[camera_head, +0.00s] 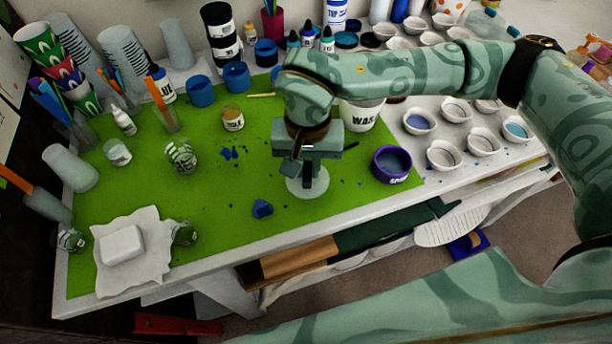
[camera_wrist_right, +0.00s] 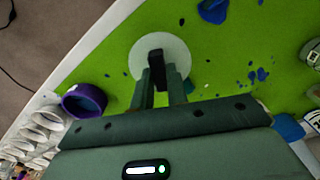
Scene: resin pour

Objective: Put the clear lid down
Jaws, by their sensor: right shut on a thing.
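The clear lid (camera_head: 318,187) is a pale, see-through disc over the front middle of the green mat (camera_head: 215,220). It also shows in the right wrist view (camera_wrist_right: 178,50), with a dark part at its middle. My right gripper (camera_head: 307,181) points down and is shut on the lid's middle; in the wrist view its fingers (camera_wrist_right: 161,76) cover part of the lid. The lid looks level and close to the mat, but I cannot tell whether it touches. My left gripper is not in view.
A purple-rimmed cup (camera_head: 391,165) stands right of the lid and a blue lump (camera_head: 262,208) lies to its left. A white tub (camera_head: 360,115) stands behind. Small white bowls (camera_head: 443,154) fill the right side. The front mat is mostly bare.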

